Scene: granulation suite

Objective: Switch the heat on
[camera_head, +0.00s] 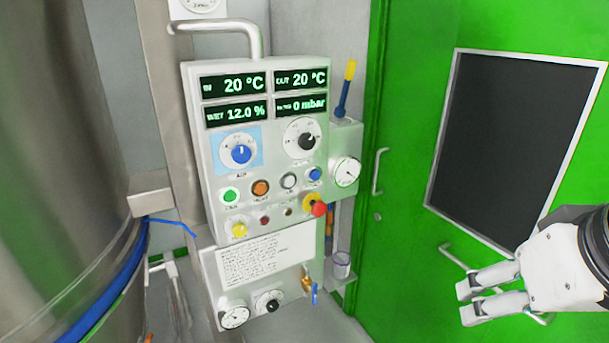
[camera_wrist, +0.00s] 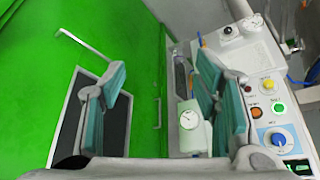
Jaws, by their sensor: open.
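The control panel (camera_head: 255,150) stands left of centre in the head view. Its displays read 20 °C, 20 °C, 12.0 % and 0 mbar. Below are a blue knob (camera_head: 241,154) and a black knob (camera_head: 306,141). A button row holds green (camera_head: 230,196), orange (camera_head: 260,188), white (camera_head: 289,181) and blue (camera_head: 315,174) buttons. Their small labels are too blurred to read, so I cannot tell which is heat. My gripper (camera_head: 466,303) is open and empty at lower right, well apart from the panel. In the wrist view the orange button (camera_wrist: 256,113) is right of the fingers.
A red emergency-type knob (camera_head: 319,209) sticks out at the panel's lower right. A side box with a gauge (camera_head: 346,171) adjoins it. A steel vessel (camera_head: 60,150) fills the left. A green door (camera_head: 405,200) with a handle and dark window (camera_head: 510,140) is at right.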

